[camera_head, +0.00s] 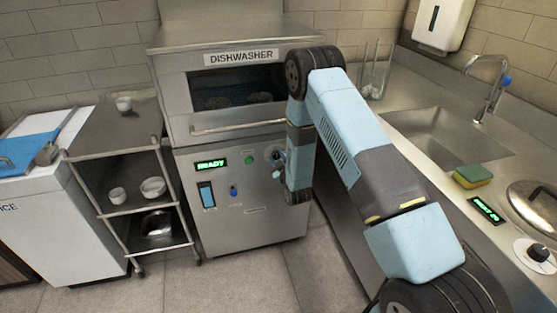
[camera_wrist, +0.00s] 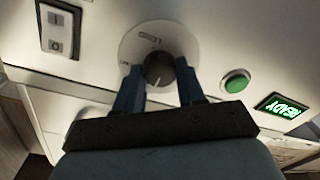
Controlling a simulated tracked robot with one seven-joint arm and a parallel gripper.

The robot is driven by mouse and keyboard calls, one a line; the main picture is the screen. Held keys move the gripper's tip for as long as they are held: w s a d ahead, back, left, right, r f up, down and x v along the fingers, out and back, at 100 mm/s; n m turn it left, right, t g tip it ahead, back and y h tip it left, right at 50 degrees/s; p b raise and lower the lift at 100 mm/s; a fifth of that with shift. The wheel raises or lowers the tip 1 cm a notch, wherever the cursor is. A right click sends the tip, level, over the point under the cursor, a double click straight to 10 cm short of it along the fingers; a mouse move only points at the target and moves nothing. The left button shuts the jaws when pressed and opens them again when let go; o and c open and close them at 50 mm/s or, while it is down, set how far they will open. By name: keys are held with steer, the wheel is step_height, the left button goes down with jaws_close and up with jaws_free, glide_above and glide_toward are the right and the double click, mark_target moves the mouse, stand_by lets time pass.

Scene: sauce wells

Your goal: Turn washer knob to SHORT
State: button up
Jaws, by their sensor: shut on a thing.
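The washer knob (camera_wrist: 158,70) is dark and round, on a pale dial plate (camera_wrist: 143,40) with small lettering too blurred to read surely. A light pointer mark shows on the knob's lower part in the wrist view, which is upside down. My gripper (camera_wrist: 159,82) has its two blue fingers on either side of the knob, shut on it. In the head view the dial (camera_head: 269,152) is on the dishwasher front (camera_head: 235,225), partly hidden by my gripper (camera_head: 279,158).
A green button (camera_wrist: 236,81) and a lit READY display (camera_wrist: 281,105) sit beside the dial. A blue switch (camera_head: 207,195) is lower on the front. A wire shelf cart (camera_head: 130,158) with bowls stands left; a sink counter (camera_head: 420,120) is right. Floor in front is clear.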

steer(key=shift+m, duration=0.3)
steer(key=m, duration=0.2)
steer(key=shift+d+m, duration=0.15)
steer(key=shift+m, duration=0.25)
steer(key=m, duration=0.3)
steer(key=shift+f+m, duration=0.1)
steer(key=shift+m, duration=0.3)
steer(key=m, duration=0.7)
steer(key=shift+t+h, duration=0.4)
steer(key=shift+d+f, duration=0.1)
steer(key=o, duration=1)
steer(key=shift+o, duration=0.2)
